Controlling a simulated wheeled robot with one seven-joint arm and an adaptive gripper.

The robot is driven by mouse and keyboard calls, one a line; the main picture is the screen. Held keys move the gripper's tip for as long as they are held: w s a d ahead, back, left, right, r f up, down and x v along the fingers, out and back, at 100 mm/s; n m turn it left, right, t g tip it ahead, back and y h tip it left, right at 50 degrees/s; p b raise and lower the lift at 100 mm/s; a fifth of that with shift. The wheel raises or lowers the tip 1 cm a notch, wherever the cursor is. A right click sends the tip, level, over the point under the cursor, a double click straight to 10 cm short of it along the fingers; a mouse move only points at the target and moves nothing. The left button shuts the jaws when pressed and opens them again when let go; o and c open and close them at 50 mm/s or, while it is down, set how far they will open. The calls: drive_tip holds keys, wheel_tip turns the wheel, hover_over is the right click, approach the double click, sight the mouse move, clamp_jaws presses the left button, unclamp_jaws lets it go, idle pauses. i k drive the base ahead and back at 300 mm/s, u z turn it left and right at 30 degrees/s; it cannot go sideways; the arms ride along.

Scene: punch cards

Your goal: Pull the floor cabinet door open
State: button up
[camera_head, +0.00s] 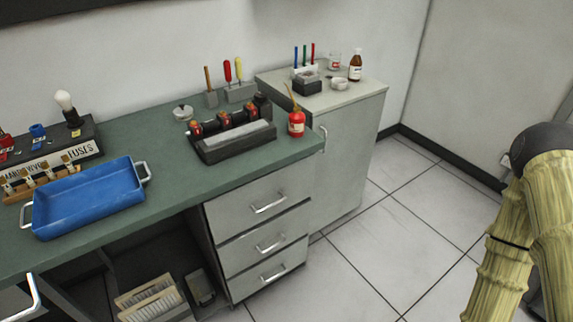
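The floor cabinet (372,100) stands at the back, right of the green-topped workbench, and is light grey. Its door (345,165) faces the front right and looks shut. A curved metal handle (323,138) sits near the door's upper left edge, close to the bench corner. My arm, in a yellowish ribbed cover with a dark joint, shows at the right edge, well apart from the cabinet. My gripper is not in view.
The workbench (165,205) carries a blue tray (88,200), a red oil can (296,122) and tools. Its drawers (262,240) have metal handles and look shut. Bottles and pens stand on the cabinet. The tiled floor (400,235) before the door is clear.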

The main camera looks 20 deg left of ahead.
sight(350, 131)
drive_tip(key=u, duration=0.35)
drive_tip(key=k, duration=0.95)
drive_tip(key=z, duration=0.8)
drive_tip(key=i, duration=0.9)
drive_tip(key=u, duration=0.6)
drive_tip(key=i, duration=0.65)
drive_tip(key=u, duration=0.55)
